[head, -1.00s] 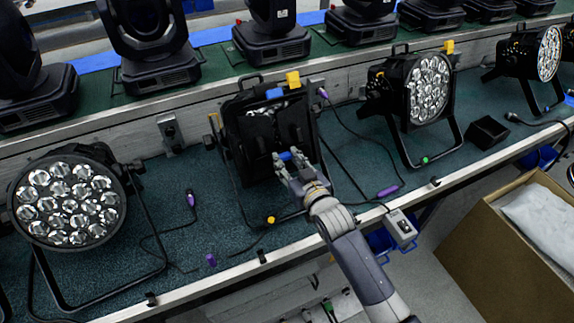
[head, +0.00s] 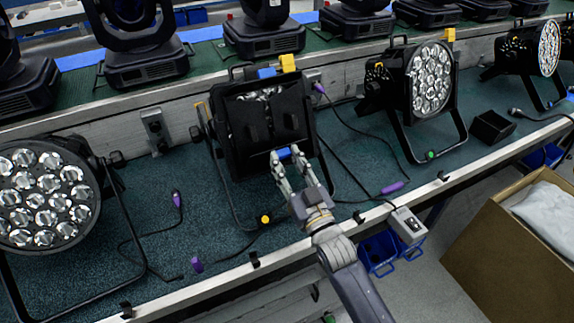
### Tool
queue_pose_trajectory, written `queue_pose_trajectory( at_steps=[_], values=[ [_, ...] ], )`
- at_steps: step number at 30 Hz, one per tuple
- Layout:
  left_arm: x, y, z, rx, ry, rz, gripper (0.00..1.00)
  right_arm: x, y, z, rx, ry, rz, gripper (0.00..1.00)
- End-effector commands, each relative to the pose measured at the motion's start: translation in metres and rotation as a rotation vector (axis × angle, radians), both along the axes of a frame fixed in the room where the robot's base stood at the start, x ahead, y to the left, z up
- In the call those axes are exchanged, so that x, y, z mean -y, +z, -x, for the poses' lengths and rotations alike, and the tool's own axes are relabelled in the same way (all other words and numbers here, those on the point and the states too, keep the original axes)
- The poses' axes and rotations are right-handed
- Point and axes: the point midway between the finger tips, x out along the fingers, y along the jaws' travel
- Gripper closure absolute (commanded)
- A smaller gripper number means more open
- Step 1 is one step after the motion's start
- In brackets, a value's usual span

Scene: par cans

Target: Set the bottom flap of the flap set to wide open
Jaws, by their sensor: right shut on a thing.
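The flap set is the black square frame of flaps on the front of the middle par can (head: 262,125). Lenses show in the opening between its flaps. The bottom flap (head: 262,166) is at the lower edge of the frame, and a blue tab (head: 283,153) shows at its right part. My right gripper (head: 284,160) is at that lower edge, with its fingers at the blue tab, shut on the bottom flap there. The fingers hide part of the flap. My left gripper is not in view.
Par cans with bare lenses stand at left (head: 48,200) and right (head: 428,85). A cable with a purple connector (head: 392,188) lies right of my gripper. A grey box (head: 406,224) sits at the bench's front edge. An open cardboard box (head: 500,245) stands below at right.

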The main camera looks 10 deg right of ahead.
Motion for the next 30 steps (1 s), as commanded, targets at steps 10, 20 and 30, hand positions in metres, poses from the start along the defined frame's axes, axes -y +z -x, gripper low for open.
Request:
queue_pose_trajectory(
  at_steps=[10, 20, 30],
  values=[
    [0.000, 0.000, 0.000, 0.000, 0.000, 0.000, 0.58, 0.000, 0.000, 0.000, 0.000, 0.000, 0.000, 0.62],
    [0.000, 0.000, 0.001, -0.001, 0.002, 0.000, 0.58, 0.000, 0.000, 0.000, 0.000, 0.000, 0.000, 0.58],
    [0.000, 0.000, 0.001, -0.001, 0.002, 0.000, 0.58, 0.012, -0.011, 0.037, -0.004, -0.001, 0.001, 0.58]
  ],
)
